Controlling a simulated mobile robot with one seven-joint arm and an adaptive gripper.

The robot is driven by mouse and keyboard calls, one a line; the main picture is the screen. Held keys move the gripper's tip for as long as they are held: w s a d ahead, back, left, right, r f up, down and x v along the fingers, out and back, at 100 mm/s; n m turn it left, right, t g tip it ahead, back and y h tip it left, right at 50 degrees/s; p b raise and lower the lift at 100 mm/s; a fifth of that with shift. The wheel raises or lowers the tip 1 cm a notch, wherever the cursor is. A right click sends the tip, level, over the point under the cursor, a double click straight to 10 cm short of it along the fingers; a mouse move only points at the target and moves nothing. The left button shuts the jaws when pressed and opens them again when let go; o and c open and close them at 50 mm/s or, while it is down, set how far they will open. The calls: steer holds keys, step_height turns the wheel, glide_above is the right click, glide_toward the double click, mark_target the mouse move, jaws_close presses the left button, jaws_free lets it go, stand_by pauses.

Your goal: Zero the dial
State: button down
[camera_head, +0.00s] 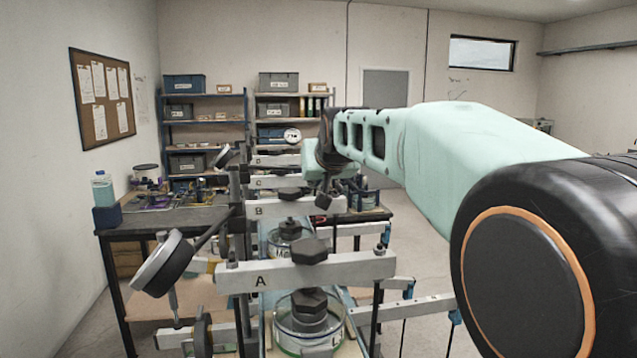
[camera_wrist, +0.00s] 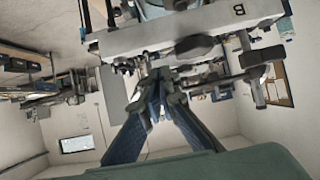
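Dials are mounted beside the lever frames in the head view. The nearest dial (camera_head: 157,260) is a round white-faced gauge with a dark back, tilted, beside the lever frame marked A (camera_head: 330,272). A second dial (camera_head: 222,157) stands farther back, and a third (camera_head: 292,136) shows its face beyond. Their readings are too small or turned away to tell. My gripper (camera_wrist: 162,84) points toward the frame marked B (camera_wrist: 205,24), which appears upside down in the wrist view. Its blue fingers converge near the tips; any gap or held part is unclear. In the head view my arm hides much of it.
Lever frames stand in a row, with dark knobs and weights (camera_head: 308,309) beneath. A dark workbench (camera_head: 150,222) with a bottle and equipment is at left. Shelves (camera_head: 205,122) with boxes stand at the back. Protruding bars crowd the space around my gripper.

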steer(key=shift+w+d+r, duration=0.2)
steer(key=shift+w+d, duration=0.05)
steer(key=shift+d, duration=0.45)
steer(key=shift+w+d+r, duration=0.2)
steer(key=shift+d, duration=0.45)
steer(key=shift+w+d+r, duration=0.2)
steer(key=shift+w+d, duration=0.05)
steer(key=shift+d, duration=0.45)
steer(key=v, duration=0.5)
steer(key=shift+s+r+b, duration=0.2)
steer(key=shift+b, duration=0.1)
